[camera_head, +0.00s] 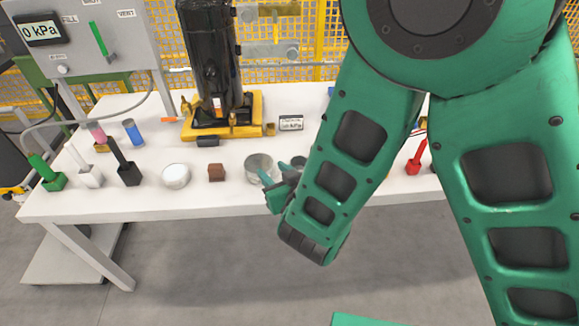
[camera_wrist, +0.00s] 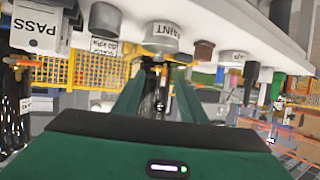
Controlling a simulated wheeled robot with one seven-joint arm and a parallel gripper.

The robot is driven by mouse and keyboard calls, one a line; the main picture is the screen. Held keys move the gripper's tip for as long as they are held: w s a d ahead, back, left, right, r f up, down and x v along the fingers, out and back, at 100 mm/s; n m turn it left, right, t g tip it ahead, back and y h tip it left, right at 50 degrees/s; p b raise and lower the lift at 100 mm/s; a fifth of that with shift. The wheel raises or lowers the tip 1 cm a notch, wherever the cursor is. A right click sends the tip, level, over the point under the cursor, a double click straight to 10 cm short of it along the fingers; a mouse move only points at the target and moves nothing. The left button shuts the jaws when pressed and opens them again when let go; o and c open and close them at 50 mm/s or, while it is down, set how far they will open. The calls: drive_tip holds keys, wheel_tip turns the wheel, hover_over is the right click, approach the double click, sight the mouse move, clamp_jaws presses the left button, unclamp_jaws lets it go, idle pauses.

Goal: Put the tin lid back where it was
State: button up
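A grey tin (camera_head: 259,166) stands near the table's front edge; in the wrist view, which is upside down, this tin (camera_wrist: 160,40) is labelled PAINT. Its top looks grey and round in the head view; I cannot tell whether a lid is on it. A round white thing (camera_head: 175,176) stands further left; it also shows in the wrist view (camera_wrist: 232,58), its label not clearly readable. No separate tin lid can be made out with certainty. My gripper (camera_head: 281,178) is beside the tin at the table edge. In the wrist view its fingers (camera_wrist: 159,82) are apart with nothing held between them.
A brown block (camera_head: 216,172) stands between the white thing and the tin. A black compressor (camera_head: 210,60) on a yellow pallet (camera_head: 257,115) is behind. Colored tools in holders are at the left. A dark grey cylinder (camera_wrist: 105,18) is beside the tin. My arm hides the table's right part.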

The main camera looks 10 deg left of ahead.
drive_tip(key=shift+d, duration=0.2)
drive_tip(key=w+d+r+m+h, duration=0.1)
drive_tip(key=w+d+m+h, duration=0.1)
drive_tip(key=w+d, duration=0.35)
drive_tip(key=w+d+r+m+t+h, duration=0.1)
drive_tip(key=w+d+r+m+h, duration=0.15)
drive_tip(key=d, duration=0.55)
drive_tip(key=w+d+m+h, duration=0.1)
drive_tip(key=w+d+h, duration=0.2)
drive_tip(key=d, duration=0.4)
drive_tip(key=s+d+r+m+g+h, duration=0.2)
drive_tip(key=d+m+g+h, duration=0.15)
drive_tip(key=d, duration=1.45)
drive_tip(key=s+d+r+m+g+h, duration=0.1)
drive_tip(key=s+d+m+g, duration=0.1)
drive_tip(key=s+d, duration=0.5)
drive_tip(key=s+d+r+m+g, duration=0.25)
drive_tip(key=s+d, duration=0.35)
drive_tip(key=d, duration=0.3)
drive_tip(key=s+r+g+y, duration=0.1)
drive_tip(key=s, duration=0.7)
drive_tip(key=s+d+r+g+y, duration=0.1)
drive_tip(key=s+r+g+y, duration=0.1)
drive_tip(key=s, duration=0.7)
drive_tip(key=shift+s+d+m, duration=0.15)
drive_tip(key=shift+d+m, duration=0.1)
drive_tip(key=shift+m, duration=0.2)
